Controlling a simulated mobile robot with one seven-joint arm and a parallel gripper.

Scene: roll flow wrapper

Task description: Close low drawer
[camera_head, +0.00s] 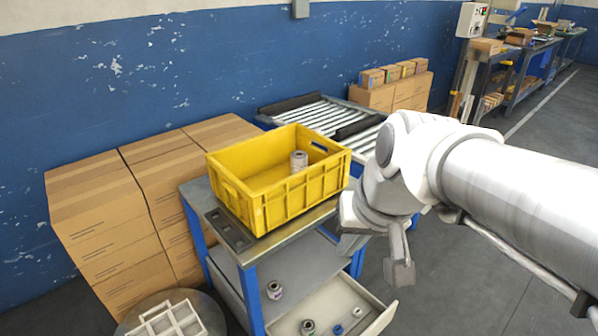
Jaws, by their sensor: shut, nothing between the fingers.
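The low drawer (352,293) is pulled out at the bottom of the blue-framed workbench cart. It holds a few small rolls, including a dark-ended roll (308,326) and small blue rings (338,329). Its front panel (380,319) faces the lower right. My gripper (400,283) hangs from my arm with its fingers pointing down and shut with nothing held. In the picture it is just above and right of the drawer's front corner. I cannot tell whether they touch.
A yellow crate (283,208) with a roll (299,160) stands on the cart top. Another roll (274,290) sits on the lower shelf. Cardboard boxes (100,222) stand left, a roller conveyor (322,117) behind. A round stand with a white rack (172,322) is at front left. Floor right is clear.

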